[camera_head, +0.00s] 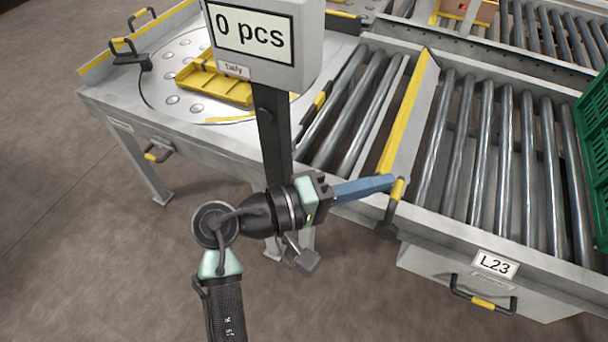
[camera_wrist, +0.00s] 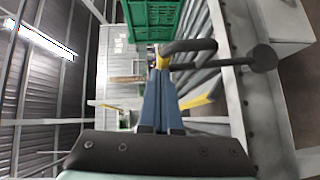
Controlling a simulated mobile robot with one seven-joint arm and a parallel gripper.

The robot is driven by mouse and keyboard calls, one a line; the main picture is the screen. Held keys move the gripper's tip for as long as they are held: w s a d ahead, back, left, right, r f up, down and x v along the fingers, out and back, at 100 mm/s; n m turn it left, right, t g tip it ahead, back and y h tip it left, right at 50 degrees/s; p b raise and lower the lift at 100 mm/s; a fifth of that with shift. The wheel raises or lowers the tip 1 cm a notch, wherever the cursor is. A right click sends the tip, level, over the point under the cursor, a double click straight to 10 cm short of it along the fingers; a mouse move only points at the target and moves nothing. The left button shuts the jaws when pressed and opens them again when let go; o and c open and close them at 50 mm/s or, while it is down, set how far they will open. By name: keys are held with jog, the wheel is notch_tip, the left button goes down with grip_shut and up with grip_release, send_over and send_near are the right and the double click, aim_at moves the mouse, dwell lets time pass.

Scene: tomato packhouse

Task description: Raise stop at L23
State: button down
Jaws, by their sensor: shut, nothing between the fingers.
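The L23 label (camera_head: 495,264) is on the front side of the roller conveyor. Left of it, a grey stop plate with a yellow edge (camera_head: 405,110) lies across the rollers; its exact tilt is hard to tell. At its near end is a black lever with a yellow band (camera_head: 387,223), bent down outside the frame. In the wrist view the lever (camera_wrist: 240,60) crosses just beyond the fingertips. My gripper (camera_head: 390,182) has blue fingers, shut and empty, with tips at the lever's yellow band. Whether they touch it is unclear. The fingers also show in the wrist view (camera_wrist: 160,85).
A green crate (camera_head: 594,150) stands on the rollers at the right. A display reading "0 pcs" (camera_head: 252,30) stands on a post left of the stop. A turntable with a yellow piece (camera_head: 215,85) is behind it. A drawer handle (camera_head: 484,300) sticks out below L23.

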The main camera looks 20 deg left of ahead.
jog(key=d+f+m+g+y+p, duration=0.2)
jog(key=d+y+p, duration=0.4)
jog(key=d+p, duration=0.7)
jog(key=d+f+m, duration=0.1)
jog(key=d+m, duration=0.1)
jog(key=shift+s+d+m+p, duration=0.25)
jog(key=shift+m+p, duration=0.05)
jog(key=shift+m, duration=0.1)
